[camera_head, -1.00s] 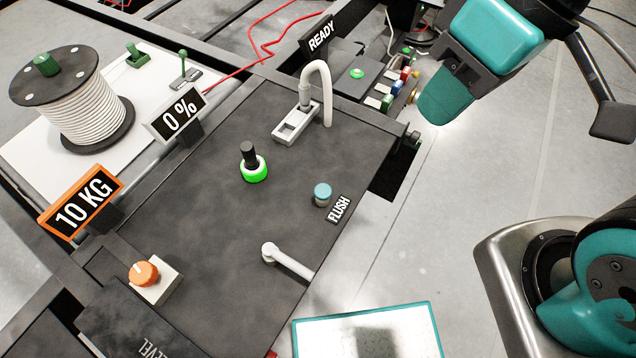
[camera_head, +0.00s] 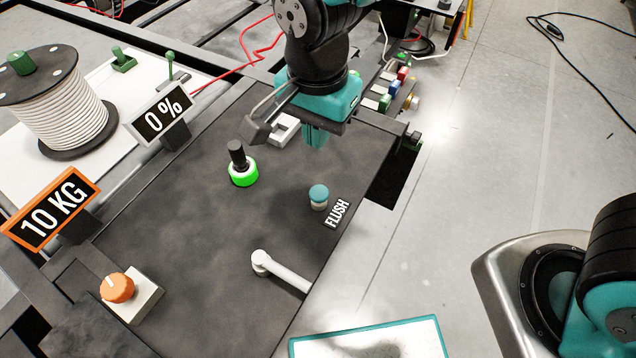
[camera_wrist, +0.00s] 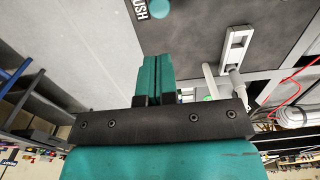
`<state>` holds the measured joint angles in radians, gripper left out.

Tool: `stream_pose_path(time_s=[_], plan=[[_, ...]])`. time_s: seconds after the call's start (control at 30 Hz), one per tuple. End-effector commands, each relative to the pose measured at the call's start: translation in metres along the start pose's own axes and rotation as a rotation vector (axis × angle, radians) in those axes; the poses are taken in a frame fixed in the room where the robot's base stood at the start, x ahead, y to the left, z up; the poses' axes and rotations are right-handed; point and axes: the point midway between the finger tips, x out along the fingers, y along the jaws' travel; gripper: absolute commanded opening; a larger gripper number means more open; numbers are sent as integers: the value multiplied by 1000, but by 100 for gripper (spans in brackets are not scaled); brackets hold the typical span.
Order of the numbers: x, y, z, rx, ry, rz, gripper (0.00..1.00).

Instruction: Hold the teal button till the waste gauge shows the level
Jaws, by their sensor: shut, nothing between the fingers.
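In the wrist view the shut teal fingers (camera_wrist: 156,75) show in the middle, and the teal button (camera_wrist: 159,8) is at the top edge. An orange-framed sign (camera_head: 52,208) reads 10 KG and a white-framed sign (camera_head: 160,115) reads 0 %. No display marked as the waste gauge can be made out.
A black knob with a green ring (camera_head: 242,170), a white pipe (camera_head: 280,272) and an orange knob (camera_head: 118,288) rise from the panel. A white rope spool (camera_head: 65,110) stands at left. Coloured buttons (camera_head: 395,88) sit behind my gripper. The panel around the teal button is clear.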

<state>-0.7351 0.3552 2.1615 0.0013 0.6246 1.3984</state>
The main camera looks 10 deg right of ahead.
Motion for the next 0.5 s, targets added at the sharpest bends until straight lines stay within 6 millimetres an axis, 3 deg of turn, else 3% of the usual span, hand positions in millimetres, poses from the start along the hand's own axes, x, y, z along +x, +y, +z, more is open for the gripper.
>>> stream_pose_path(time_s=[0.23, 0.5], plan=[[19, 1, 0, -1, -2, 5, 0], [76, 2, 0, -1, -2, 8, 0]])
